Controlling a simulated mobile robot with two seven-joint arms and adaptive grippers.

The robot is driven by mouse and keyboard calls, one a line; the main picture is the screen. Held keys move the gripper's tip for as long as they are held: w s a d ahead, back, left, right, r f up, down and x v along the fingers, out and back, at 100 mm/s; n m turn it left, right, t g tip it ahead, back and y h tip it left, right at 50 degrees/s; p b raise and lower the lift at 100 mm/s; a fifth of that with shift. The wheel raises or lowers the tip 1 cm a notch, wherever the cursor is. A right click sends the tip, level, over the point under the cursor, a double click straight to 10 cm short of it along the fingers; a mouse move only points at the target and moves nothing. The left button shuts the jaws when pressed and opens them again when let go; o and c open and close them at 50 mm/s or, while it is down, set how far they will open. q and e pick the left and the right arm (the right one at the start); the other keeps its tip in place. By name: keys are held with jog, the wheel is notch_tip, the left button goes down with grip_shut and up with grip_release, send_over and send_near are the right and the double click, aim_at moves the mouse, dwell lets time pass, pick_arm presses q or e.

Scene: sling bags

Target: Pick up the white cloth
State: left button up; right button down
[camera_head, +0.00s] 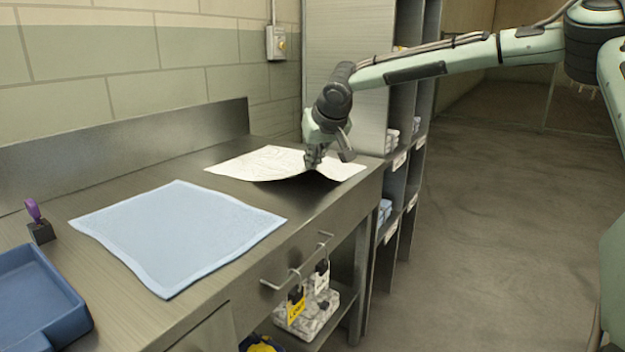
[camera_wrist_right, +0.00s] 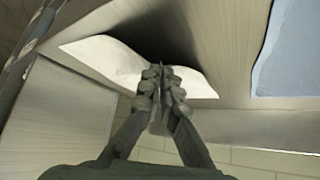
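The white cloth (camera_head: 262,162) lies on the metal counter at its far end, in the head view. My right gripper (camera_head: 315,163) comes down on its right part, near the front edge. There the cloth is drawn up into a fold, with dark shadow under its front edge. In the right wrist view, my right gripper's fingers (camera_wrist_right: 161,80) are together, with the white cloth (camera_wrist_right: 105,58) spreading out on both sides of the tips. The fingers pinch the cloth; part of it is hidden behind them. My left gripper is not in view.
A light blue cloth (camera_head: 180,235) lies flat on the counter (camera_head: 240,199), nearer than the white one. A blue tray (camera_head: 40,300) and a purple-handled stamp (camera_head: 36,218) are at the left. A shelf unit (camera_head: 398,180) stands beyond the counter's end. A raised back edge runs along the wall.

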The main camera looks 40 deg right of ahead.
notch_tip(320, 180, up, 4)
jog(key=shift+r, duration=0.2)
